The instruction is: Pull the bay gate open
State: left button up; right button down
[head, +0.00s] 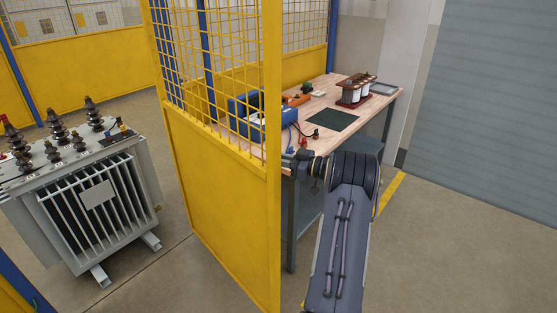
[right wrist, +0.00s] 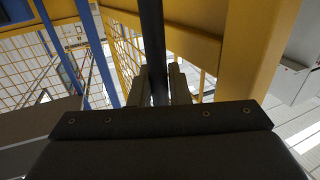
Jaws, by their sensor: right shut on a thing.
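The bay gate (head: 225,205) is a yellow panel with wire mesh above and a solid sheet below. It stands upright at an angle, its near post toward me, and floor shows on both sides of it. My right gripper (head: 297,158) is at the near post, partly hidden by my own arm. In the right wrist view, my right gripper (right wrist: 160,84) is shut on a dark upright handle bar (right wrist: 152,35) beside the yellow gate frame (right wrist: 190,42). My left gripper is not in view.
A grey transformer (head: 90,195) stands on the floor left of the gate. A wooden-topped workbench (head: 375,108) with a blue case (head: 265,118) and a coil assembly (head: 357,90) is behind and right. Bare floor (head: 455,245) lies at right, before a grey shutter (head: 490,100).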

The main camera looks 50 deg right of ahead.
jog(key=shift+w+r, duration=0.1)
jog(key=c, duration=1.5)
grip_release()
jog(key=shift+w+a, duration=0.1)
jog(key=shift+o, duration=0.2)
jog(key=b+v, duration=0.1)
jog(key=v, duration=0.7)
jog(key=shift+b, duration=0.3)
